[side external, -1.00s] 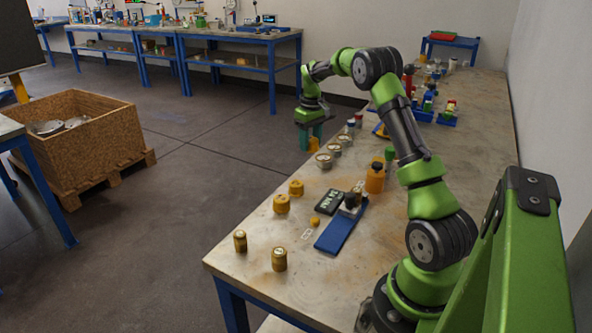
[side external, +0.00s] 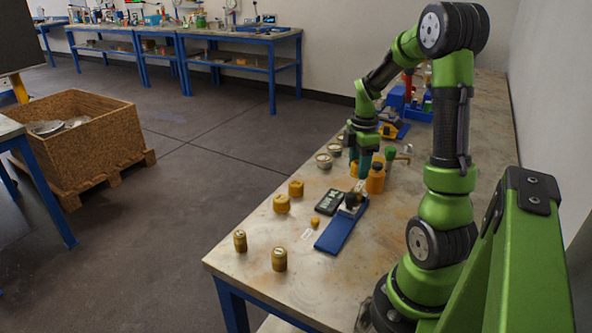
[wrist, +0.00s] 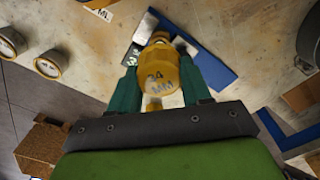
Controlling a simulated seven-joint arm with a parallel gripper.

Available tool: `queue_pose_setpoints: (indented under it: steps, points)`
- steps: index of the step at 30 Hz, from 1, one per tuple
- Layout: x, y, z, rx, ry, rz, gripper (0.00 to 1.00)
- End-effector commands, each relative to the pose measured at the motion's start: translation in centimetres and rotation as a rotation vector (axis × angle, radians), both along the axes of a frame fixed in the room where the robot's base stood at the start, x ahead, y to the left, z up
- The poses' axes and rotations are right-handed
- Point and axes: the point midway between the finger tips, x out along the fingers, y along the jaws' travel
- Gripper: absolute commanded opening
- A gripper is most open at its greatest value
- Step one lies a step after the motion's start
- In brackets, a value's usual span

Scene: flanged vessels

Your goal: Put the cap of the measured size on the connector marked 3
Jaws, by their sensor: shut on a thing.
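My gripper (side external: 363,168) is above the bench, beside an orange bottle (side external: 376,180). In the wrist view its teal fingers (wrist: 159,82) are shut on a yellow cap (wrist: 162,72) whose face reads 24 MM. In the side view the held cap is mostly hidden by the fingers. Several yellow cylindrical pieces, one of them here (side external: 281,204), stand on the near half of the bench; their markings are too small to read. No connector marked 3 is legible.
A blue board (side external: 341,231) with a dark device lies near my gripper, beside a dark display (side external: 329,201) with unreadable digits. A small orange piece (side external: 315,222) lies left of the board. Blue trays (side external: 410,105) stand farther back.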

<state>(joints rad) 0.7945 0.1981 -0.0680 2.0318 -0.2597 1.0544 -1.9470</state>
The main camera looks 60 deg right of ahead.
Motion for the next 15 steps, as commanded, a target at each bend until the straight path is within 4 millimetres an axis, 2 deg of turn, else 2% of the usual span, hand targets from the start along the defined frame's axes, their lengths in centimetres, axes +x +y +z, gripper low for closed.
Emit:
queue_pose_setpoints:
  steps: [8,15]
  points:
    - [0.0,0.0,0.0,-0.004,-0.004,-0.006,0.19]
    - [0.0,0.0,-1.2,-0.001,-0.003,-0.006,0.19]
